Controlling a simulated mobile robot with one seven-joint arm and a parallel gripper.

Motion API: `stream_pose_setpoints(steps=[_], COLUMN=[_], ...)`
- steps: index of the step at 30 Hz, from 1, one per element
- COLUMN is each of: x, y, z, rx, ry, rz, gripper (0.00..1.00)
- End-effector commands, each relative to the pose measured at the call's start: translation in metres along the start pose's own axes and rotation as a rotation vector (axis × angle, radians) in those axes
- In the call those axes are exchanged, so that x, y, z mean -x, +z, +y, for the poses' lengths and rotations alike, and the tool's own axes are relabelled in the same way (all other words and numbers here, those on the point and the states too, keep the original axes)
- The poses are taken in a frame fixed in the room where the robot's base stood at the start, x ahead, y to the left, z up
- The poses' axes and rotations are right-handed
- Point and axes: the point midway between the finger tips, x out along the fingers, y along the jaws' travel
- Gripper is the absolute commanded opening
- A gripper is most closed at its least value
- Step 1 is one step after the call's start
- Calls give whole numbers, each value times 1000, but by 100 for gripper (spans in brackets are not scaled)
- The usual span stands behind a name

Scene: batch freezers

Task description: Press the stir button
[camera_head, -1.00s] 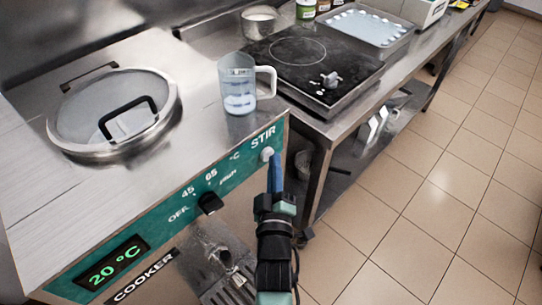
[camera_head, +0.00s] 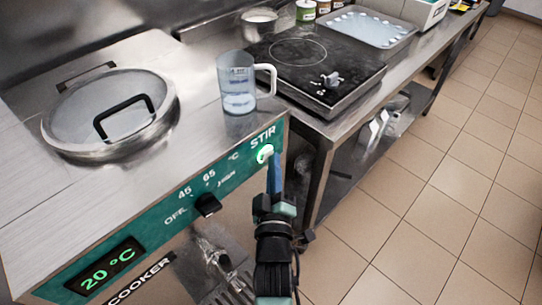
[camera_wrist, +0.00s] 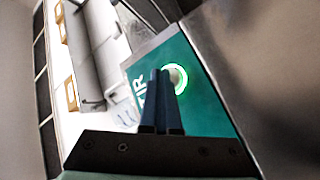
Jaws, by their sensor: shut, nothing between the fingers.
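The stir button (camera_head: 265,153) is a round white button on the green front panel (camera_head: 228,180) of the cooker, just under the word STIR. Its ring glows green. It also shows in the wrist view (camera_wrist: 178,79), partly covered by my fingers. My gripper (camera_head: 274,158) is shut and empty, its blue fingertips pointing up at the panel just right of the button. In the wrist view the shut fingers (camera_wrist: 161,75) overlap the button's left edge. I cannot tell whether they touch it.
A black knob (camera_head: 207,204) and a 20 °C display (camera_head: 105,270) sit left on the panel. A lidded pot opening (camera_head: 112,110) and a measuring jug (camera_head: 237,84) are on top. A black hob (camera_head: 310,65) stands behind right. The floor at right is clear.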

Motion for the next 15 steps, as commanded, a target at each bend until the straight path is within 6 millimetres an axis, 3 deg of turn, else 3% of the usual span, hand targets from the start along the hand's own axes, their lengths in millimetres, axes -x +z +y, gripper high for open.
stream_pose_setpoints(steps=[15], x=[3], y=[-1], z=[4], rx=[-1], ry=[-4], rz=[-1], gripper=[0])
